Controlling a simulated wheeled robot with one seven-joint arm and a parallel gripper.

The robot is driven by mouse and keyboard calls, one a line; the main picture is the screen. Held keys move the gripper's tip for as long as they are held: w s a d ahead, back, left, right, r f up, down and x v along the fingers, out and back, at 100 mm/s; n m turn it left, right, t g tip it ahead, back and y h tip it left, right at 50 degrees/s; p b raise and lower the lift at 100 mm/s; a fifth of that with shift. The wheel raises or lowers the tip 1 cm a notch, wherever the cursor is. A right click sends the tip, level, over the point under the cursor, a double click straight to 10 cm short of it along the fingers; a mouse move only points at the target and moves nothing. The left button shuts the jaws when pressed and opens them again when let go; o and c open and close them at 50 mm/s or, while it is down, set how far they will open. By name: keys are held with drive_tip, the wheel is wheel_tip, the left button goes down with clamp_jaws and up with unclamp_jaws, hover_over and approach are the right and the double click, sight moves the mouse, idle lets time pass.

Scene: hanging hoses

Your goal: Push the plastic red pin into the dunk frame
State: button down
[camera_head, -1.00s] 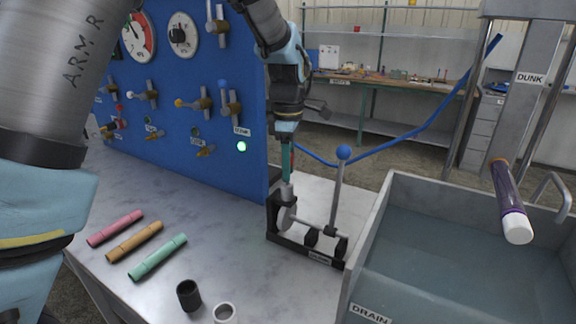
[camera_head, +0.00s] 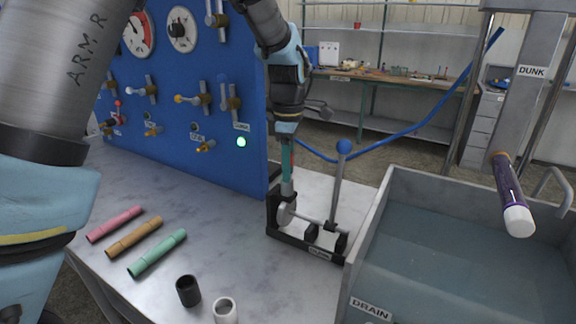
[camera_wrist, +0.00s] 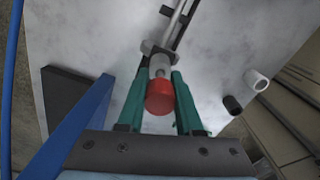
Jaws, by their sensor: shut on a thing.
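The red pin (camera_wrist: 160,98) sits between the teal fingers of my gripper (camera_wrist: 159,78) in the wrist view. The fingers are shut on it, with its rounded red end toward the camera. In the head view only a sliver of red shows beside my gripper (camera_head: 287,182), which points down. How deep the pin sits in the fixture is hidden. A tall grey frame labelled DUNK (camera_head: 515,95) stands over the tank at the right.
A lever with a blue ball (camera_head: 343,147) rises beside my gripper. The blue valve panel (camera_head: 180,115) is close on the left. Pink, orange and green tubes (camera_head: 157,254) and two short sleeves (camera_head: 188,291) lie in front. A purple tube (camera_head: 507,185) hangs over the water tank (camera_head: 365,240).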

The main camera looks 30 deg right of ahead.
drive_tip(key=shift+f, duration=0.15)
drive_tip(key=c, duration=0.5)
unclamp_jaws()
wheel_tip(320, 180, up, 11)
drive_tip(key=shift+f+b, duration=0.1)
drive_tip(key=shift+b, duration=1.05)
